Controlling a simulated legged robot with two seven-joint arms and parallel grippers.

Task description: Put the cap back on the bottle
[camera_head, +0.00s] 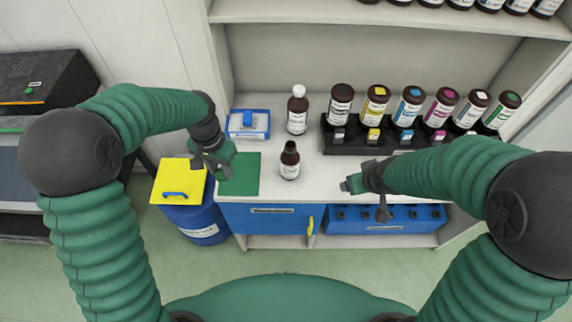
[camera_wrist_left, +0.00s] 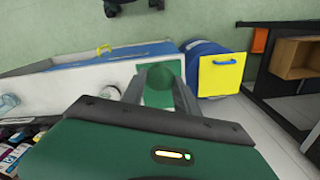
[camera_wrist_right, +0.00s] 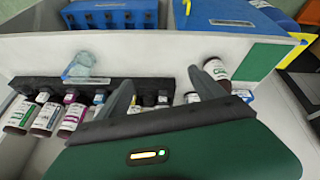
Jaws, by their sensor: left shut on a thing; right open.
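A brown bottle with a dark top and pale label (camera_head: 290,162) stands upright on the white bench, right of a green mat (camera_head: 246,175). Its brown body also shows in the right wrist view (camera_wrist_right: 218,72). My left gripper (camera_head: 213,168) is over the mat's left edge, left of the bottle. In the left wrist view it is shut on a rounded dark green thing (camera_wrist_left: 161,76), seemingly the cap. Its underside is hidden. My right gripper (camera_head: 364,198) is open and empty near the bench's front edge, right of the bottle.
A white-capped brown bottle (camera_head: 298,112) stands behind. A black rack (camera_head: 338,148) holds several ink bottles at the back right. A blue-and-white box (camera_head: 247,124) is at the back left. A clear glass vessel (camera_wrist_right: 80,65) stands on the bench. A blue drum (camera_head: 202,225) is left.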

